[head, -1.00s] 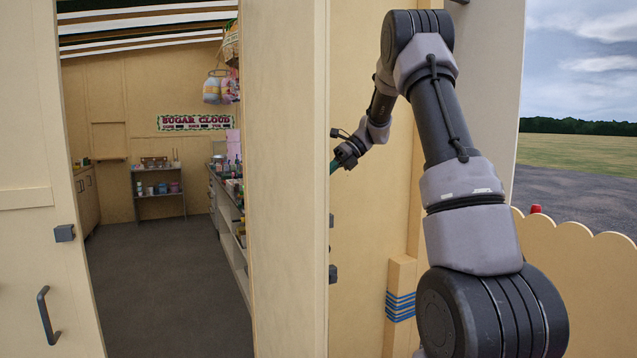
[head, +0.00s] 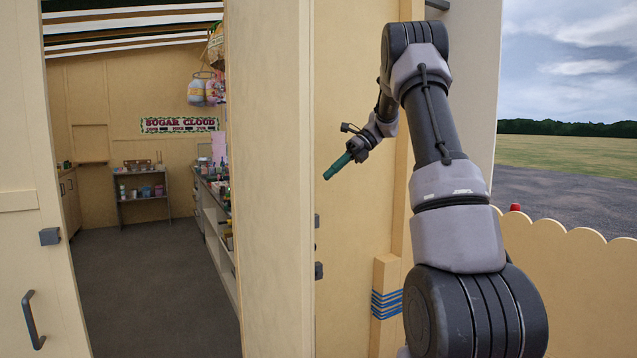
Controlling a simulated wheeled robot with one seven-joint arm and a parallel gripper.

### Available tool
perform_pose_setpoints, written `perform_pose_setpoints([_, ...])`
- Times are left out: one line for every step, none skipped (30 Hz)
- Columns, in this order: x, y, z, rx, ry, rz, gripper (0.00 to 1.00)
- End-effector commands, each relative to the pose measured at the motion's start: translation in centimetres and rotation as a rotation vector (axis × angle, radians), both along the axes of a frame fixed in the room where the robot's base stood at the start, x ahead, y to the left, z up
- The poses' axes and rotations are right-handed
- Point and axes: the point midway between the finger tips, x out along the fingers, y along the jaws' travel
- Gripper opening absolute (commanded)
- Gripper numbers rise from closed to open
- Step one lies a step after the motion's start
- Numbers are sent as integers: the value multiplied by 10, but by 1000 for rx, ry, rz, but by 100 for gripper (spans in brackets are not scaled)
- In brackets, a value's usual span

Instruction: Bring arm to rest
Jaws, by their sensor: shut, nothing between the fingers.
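My arm (head: 432,120) rises at the right of the head view, bends at the top and reaches down to the left. My gripper (head: 328,177) is at its far end, with teal fingers shut and nothing between them. It is in front of the cream wall panel, to the right of the door post (head: 272,180). I cannot tell how far it is from the panel.
A doorway opens at left onto a dark floor (head: 150,290), with a shelf unit (head: 142,190) and a counter (head: 215,215) inside. The door (head: 25,240) with a dark handle (head: 33,318) stands at far left. A scalloped fence (head: 580,290) is at right.

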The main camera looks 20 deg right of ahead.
Motion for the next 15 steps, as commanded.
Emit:
perform_pose_setpoints([1,-4,3,0,-1,-1,0])
perform_pose_setpoints([1,-6,4,0,0,0,0])
perform_pose_setpoints([1,-8,5,-1,0,1,0])
perform_pose_setpoints([1,-9,6,-1,1,0,0])
perform_pose_setpoints([1,-9,7,-1,1,0,0])
perform_pose_setpoints([1,-10,7,-1,1,0,0])
perform_pose_setpoints([1,-10,8,0,2,0,0])
perform_pose_setpoints([1,-10,8,0,2,0,0])
perform_pose_setpoints([1,-10,8,0,2,0,0])
perform_pose_setpoints([1,-10,8,0,2,0,0])
perform_pose_setpoints([1,-10,8,0,2,0,0])
perform_pose_setpoints([1,-10,8,0,2,0,0])
perform_pose_setpoints([1,-10,8,0,2,0,0])
perform_pose_setpoints([1,-10,7,0,2,0,0])
perform_pose_setpoints([1,-10,7,0,2,0,0])
